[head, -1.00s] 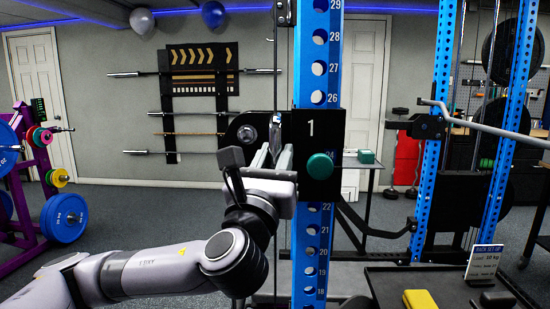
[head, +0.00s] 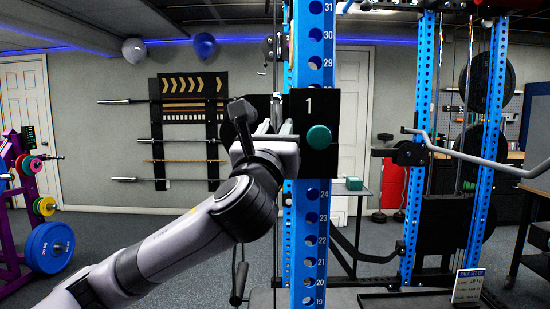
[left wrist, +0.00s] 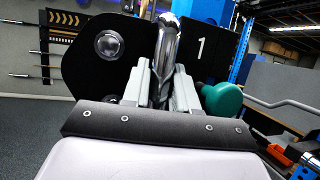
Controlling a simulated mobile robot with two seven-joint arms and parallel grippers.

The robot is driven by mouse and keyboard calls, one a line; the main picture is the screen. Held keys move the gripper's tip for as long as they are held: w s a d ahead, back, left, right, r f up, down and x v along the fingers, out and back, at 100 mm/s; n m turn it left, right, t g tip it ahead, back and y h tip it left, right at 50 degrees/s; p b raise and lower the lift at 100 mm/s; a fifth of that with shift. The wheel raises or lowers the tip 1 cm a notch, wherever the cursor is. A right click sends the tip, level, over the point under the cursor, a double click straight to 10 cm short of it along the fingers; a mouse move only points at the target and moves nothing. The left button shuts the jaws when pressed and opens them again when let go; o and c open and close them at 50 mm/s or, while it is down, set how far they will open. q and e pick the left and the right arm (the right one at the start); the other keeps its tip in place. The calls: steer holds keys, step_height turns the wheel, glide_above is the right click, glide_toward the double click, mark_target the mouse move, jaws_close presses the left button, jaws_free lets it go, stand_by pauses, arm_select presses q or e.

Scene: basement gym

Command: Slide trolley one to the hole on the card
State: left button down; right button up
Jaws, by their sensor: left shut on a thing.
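Trolley one is a black block marked 1 (head: 309,106) with a green knob (head: 318,137), on the blue numbered upright (head: 309,250). Number 29 shows just above it and 24 just below; the holes between are covered. My left gripper (head: 279,127) is at its left side. In the left wrist view its fingers are shut on the trolley's chrome handle (left wrist: 167,42), with the green knob (left wrist: 222,100) to the right. The card (head: 468,286) stands at the lower right; its writing is too small to read. My right gripper is out of view.
A second blue upright (head: 415,150) and a bent grey bar (head: 470,155) are at the right. A dark tray (head: 405,300) is by the card. Wall-mounted bars (head: 150,140) hang behind; a purple plate rack (head: 22,215) stands at the left.

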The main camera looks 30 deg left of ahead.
mark_target(275, 114)
arm_select(q)
steer(key=shift+r, duration=1.7)
steer(key=c, duration=1)
jaws_free()
steer(key=shift+f, duration=0.1)
steer(key=shift+s+d+f, duration=0.2)
steer(key=shift+s+f, duration=0.1)
steer(key=shift+s, duration=0.1)
steer(key=shift+b+v, duration=1.05)
steer(key=shift+v, duration=2)
